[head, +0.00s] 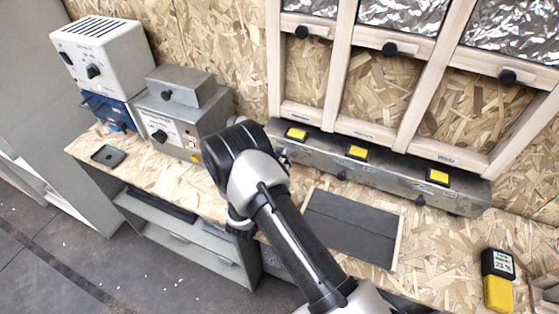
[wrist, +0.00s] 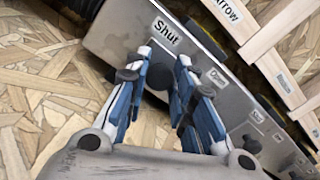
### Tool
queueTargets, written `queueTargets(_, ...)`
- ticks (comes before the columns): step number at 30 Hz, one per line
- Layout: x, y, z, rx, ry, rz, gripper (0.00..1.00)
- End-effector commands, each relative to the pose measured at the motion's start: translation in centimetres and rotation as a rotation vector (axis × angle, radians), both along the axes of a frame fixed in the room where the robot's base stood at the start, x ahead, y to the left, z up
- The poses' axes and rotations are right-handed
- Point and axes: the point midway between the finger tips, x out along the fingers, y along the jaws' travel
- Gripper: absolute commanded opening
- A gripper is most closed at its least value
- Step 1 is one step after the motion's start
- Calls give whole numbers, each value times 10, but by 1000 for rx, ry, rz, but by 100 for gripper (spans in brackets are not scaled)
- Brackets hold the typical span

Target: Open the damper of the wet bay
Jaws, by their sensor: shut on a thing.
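A long grey metal duct box (head: 385,180) runs along the back of the bench under three framed bays. In the wrist view its face (wrist: 125,35) carries a label reading "Shut" (wrist: 165,29) and one reading "Open" (wrist: 217,77). My gripper (wrist: 168,65) is shut on a dark round damper knob (wrist: 158,76), near the "Shut" label. The frame label above is cut off and reads "ARROW" (wrist: 229,10). Two other knobs, middle (head: 341,175) and right (head: 420,200), show there. I cannot read which bay is wet.
Yellow-topped blocks (head: 357,153) sit on the box. Foil sashes with black knobs (head: 390,48) hang above. A dark slab (head: 352,226) lies in front. A yellow-black meter (head: 498,280) is at right. Grey and white machines (head: 180,115) stand at left.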

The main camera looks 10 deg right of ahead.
Motion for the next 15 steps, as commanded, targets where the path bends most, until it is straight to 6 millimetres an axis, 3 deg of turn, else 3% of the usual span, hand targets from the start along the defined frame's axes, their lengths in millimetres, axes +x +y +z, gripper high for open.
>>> queueTargets(4, -3, -4, 0, -1, 2, -2, 0)
queueTargets(12, -29, -40, 0, -1, 5, -3, 0)
queueTargets(15, -33, -44, 0, 1, 3, -1, 0)
